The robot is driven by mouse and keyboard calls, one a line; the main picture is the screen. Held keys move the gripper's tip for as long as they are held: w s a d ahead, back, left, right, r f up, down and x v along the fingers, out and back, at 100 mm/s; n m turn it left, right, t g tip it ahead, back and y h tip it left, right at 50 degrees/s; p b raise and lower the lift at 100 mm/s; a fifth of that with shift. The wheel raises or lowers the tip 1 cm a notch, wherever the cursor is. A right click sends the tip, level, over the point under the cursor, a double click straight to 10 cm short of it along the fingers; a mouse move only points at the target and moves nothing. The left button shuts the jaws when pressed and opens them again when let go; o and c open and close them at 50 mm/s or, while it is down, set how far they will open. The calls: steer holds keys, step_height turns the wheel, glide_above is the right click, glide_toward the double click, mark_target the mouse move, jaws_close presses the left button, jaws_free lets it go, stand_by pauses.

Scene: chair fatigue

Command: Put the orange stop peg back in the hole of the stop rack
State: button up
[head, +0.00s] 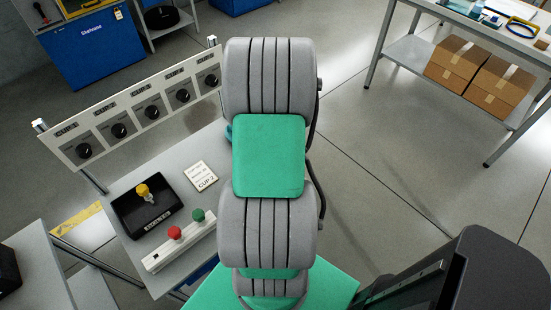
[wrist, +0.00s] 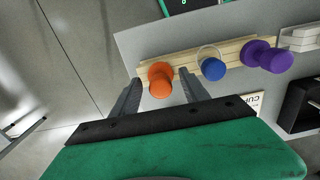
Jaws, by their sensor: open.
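In the wrist view, an orange peg (wrist: 160,88) with a round head shows between the fingers of my gripper (wrist: 160,77). The gripper is open, with a finger on each side of the peg; I cannot tell whether either touches it. Behind the peg is the left end of a pale wooden rack (wrist: 226,54). I cannot tell whether the peg sits in a hole or is in front of the rack. A blue peg (wrist: 213,70) and a purple peg (wrist: 256,56) are at the rack further right. In the head view my arm hides the gripper, rack and orange peg.
On the grey bench (head: 125,182) are a "CUP 2" card (head: 201,176), a black box with a yellow knob (head: 146,212), and a strip with red and green buttons (head: 180,243). A dial panel (head: 133,108) stands behind.

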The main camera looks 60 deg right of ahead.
step_height(320, 180, up, 8)
steer(key=shift+f, duration=0.1)
stand_by(0.6)
